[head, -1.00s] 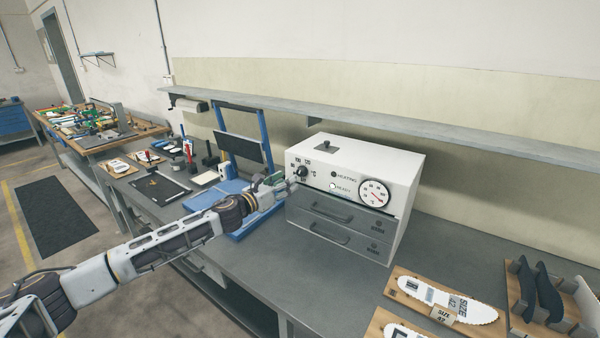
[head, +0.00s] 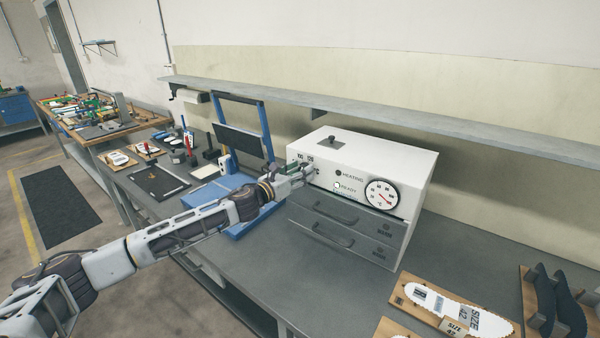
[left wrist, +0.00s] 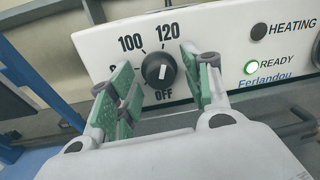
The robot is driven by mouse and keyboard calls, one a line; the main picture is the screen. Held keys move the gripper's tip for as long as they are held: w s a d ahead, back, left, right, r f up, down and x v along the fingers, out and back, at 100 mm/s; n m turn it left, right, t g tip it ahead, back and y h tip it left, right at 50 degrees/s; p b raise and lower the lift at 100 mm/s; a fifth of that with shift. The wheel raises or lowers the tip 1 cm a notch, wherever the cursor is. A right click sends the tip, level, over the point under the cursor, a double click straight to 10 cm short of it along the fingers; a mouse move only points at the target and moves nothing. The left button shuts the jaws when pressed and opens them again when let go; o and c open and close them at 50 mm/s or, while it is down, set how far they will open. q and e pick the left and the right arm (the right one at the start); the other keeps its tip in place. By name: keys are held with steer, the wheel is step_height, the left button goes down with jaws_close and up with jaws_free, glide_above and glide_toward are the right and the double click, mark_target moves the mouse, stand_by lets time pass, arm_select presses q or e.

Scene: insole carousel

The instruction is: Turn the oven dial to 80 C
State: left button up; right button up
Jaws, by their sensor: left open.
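The white oven (head: 365,165) stands on the grey bench, and its front also shows in the left wrist view (left wrist: 220,55). Its black dial (left wrist: 158,70) has a white pointer line and sits among the marks 100, 120 and OFF; the lower left marks are hidden behind a finger. My left gripper (left wrist: 160,85) is open, with its green-padded fingers to the left and right of the dial, seemingly not pressing on it. My right gripper is not in view.
A round gauge (head: 382,194) is at the right of the oven front. Two grey drawers (head: 340,233) lie below. A blue press (head: 240,130) stands close left of my gripper.

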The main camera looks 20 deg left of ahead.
arm_select(q)
steer(key=c, duration=0.9)
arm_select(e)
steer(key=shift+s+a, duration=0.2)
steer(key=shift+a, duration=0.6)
